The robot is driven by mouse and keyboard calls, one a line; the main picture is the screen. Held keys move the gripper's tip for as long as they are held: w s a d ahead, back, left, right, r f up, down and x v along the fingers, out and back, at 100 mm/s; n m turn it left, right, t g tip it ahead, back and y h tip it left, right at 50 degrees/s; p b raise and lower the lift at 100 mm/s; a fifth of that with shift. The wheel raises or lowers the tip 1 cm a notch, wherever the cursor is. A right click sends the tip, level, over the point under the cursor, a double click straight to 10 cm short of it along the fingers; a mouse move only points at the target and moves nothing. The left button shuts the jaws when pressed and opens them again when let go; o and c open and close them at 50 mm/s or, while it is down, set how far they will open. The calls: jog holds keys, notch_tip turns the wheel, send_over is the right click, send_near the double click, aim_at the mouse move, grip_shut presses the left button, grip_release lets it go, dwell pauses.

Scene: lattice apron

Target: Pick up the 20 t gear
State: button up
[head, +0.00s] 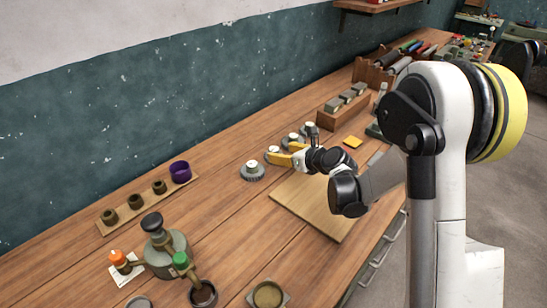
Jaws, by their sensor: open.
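Several grey gears with pale tops stand in a slanting row on the wooden bench. The nearest and most exposed gear (252,171) stands apart, left of my gripper. Another gear (273,150) is at my gripper's yellow fingertips and partly hidden by them. Further gears (292,139) stand just behind the fingers. I cannot read any tooth count, so I cannot tell which is the 20 t gear. My gripper (279,152) is open, with its yellow fingers pointing left. I cannot tell whether the fingers touch the gear.
A flat wooden board (315,205) lies below my gripper. A wooden box of grey blocks (344,106) and a yellow square (353,142) are farther back. A purple ring (180,172) on a peg strip and a grey-green device (166,252) stand nearer.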

aim_at(276, 150)
jog(key=b+x, duration=0.2)
jog(key=x, duration=0.3)
jog(key=shift+w+a+f, duration=0.15)
jog(key=shift+w, duration=0.2)
grip_shut()
